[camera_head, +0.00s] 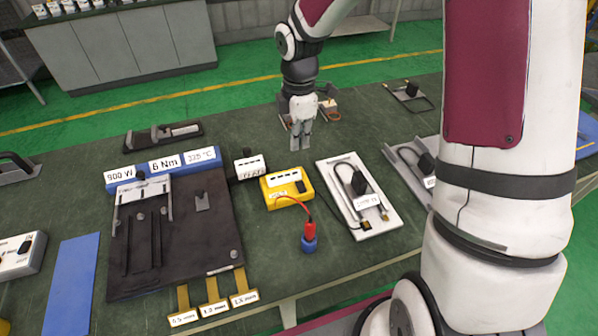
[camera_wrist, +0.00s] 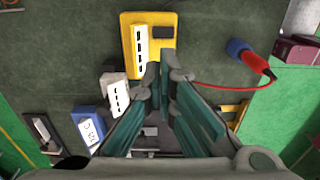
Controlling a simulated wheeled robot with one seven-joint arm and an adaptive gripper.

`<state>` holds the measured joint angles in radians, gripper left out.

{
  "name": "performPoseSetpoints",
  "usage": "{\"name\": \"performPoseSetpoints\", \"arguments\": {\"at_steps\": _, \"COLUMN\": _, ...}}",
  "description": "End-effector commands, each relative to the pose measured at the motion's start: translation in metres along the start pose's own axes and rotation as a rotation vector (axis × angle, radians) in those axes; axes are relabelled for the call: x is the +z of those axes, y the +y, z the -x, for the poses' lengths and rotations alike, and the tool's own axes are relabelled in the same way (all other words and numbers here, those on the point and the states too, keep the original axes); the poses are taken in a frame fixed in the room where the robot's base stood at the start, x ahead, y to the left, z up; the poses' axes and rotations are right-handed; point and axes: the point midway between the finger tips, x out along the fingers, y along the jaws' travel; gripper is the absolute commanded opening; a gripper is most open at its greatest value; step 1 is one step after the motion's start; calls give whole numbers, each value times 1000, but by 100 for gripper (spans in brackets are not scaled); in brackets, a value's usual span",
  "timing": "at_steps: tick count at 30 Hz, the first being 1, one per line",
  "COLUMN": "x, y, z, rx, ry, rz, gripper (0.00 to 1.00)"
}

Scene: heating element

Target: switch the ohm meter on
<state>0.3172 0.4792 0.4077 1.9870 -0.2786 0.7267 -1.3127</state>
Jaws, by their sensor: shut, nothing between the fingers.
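The ohm meter appears to be the yellow box (camera_head: 273,198) on the dark green table, with a white label strip and a dark rectangular switch on its top. It also shows in the wrist view (camera_wrist: 162,19), where the black switch (camera_wrist: 163,33) is at its upper right. The switch position is too small to tell. A red lead (camera_head: 294,200) runs from the box to a red plug at a blue cylinder (camera_head: 308,246). My gripper (camera_head: 300,148) is shut and empty, above the table and behind the box, apart from it. In the wrist view, its fingertips (camera_wrist: 165,70) overlap the box's near edge.
A small white-labelled box (camera_head: 250,167) stands left of the yellow box. A black board with a blue header (camera_head: 165,170) lies further left. A white tray (camera_head: 345,168) with a black-cabled part lies right.

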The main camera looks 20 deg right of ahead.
Motion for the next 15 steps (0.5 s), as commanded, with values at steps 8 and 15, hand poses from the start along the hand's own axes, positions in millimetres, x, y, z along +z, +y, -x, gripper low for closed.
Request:
{"name": "performPoseSetpoints", "arguments": {"at_steps": 8, "x": -1, "y": -2, "z": -32, "rx": -7, "ry": 1, "rz": 1, "gripper": 0}}
{"name": "performPoseSetpoints", "arguments": {"at_steps": 15, "x": -1, "y": -3, "z": -80, "rx": -6, "ry": 0, "rz": 1, "gripper": 0}}
